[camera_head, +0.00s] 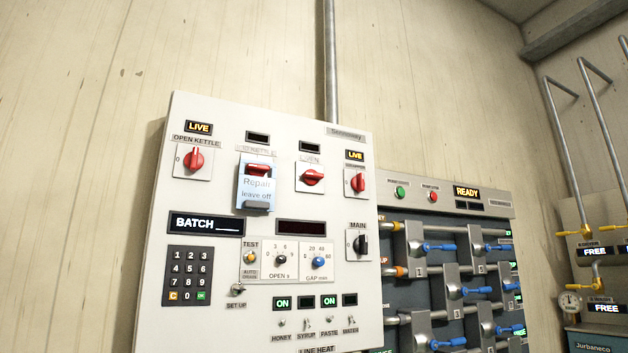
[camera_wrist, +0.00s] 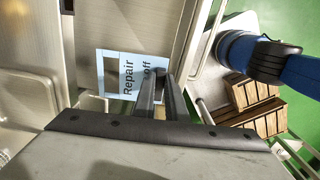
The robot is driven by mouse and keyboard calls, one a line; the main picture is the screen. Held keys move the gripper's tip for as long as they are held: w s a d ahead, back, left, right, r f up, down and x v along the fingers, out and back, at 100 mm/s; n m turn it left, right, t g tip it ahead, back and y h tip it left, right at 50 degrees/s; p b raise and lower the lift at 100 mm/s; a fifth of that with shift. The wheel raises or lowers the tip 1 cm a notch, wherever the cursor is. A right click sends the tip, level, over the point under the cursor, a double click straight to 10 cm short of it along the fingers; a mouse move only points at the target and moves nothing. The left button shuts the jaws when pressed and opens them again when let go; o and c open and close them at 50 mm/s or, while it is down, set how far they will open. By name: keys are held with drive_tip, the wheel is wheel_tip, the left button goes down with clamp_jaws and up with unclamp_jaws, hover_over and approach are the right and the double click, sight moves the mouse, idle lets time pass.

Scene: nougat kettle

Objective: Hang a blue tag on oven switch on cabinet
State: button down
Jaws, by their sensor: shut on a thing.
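My gripper (camera_wrist: 164,82) shows only in the wrist view. Its two dark fingers are shut on a light blue tag (camera_wrist: 114,78) with "Repair" and "off" readable and an opening near its left end; the fingers cover part of the text. The white cabinet (camera_head: 218,329) fills the middle of the head view. In its top row, a switch label that seems to read "OVEN" sits above a bare red switch (camera_head: 313,178). To its left, another blue tag (camera_head: 256,190) reading "Repair leave off" hangs at a red switch (camera_head: 258,170) and has a dark piece at its bottom.
More red switches stand at the left (camera_head: 193,160) and right (camera_head: 357,182) of the row. A panel with blue-handled valves (camera_head: 439,247) adjoins the cabinet on the right. The wrist view shows wooden crates (camera_wrist: 254,92) on a green floor (camera_wrist: 306,32).

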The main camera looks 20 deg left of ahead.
idle(0.3)
drive_tip(key=w+a+r+t+y, duration=0.35)
drive_tip(key=w+a+r, duration=0.35)
drive_tip(key=r, duration=0.5)
drive_tip(key=w+a+r+t+y, duration=0.2)
drive_tip(key=w+a+r+y, duration=0.2)
drive_tip(key=w+a+r, duration=0.55)
drive_tip(key=w+r+t+y, duration=0.2)
drive_tip(key=r+t+y, duration=0.1)
drive_tip(key=r, duration=1.4)
drive_tip(key=w+r+t+y, duration=0.3)
drive_tip(key=r, duration=1.4)
drive_tip(key=shift+m, duration=0.4)
drive_tip(key=shift+f+x, duration=0.2)
drive_tip(key=shift+x, duration=1.1)
drive_tip(key=shift+f+x, duration=0.15)
drive_tip(key=shift+x, duration=1.2)
drive_tip(key=shift+f+x, duration=0.2)
drive_tip(key=shift+x, duration=1.1)
drive_tip(key=shift+s+a, duration=0.1)
drive_tip(key=c, duration=1.7)
unclamp_jaws()
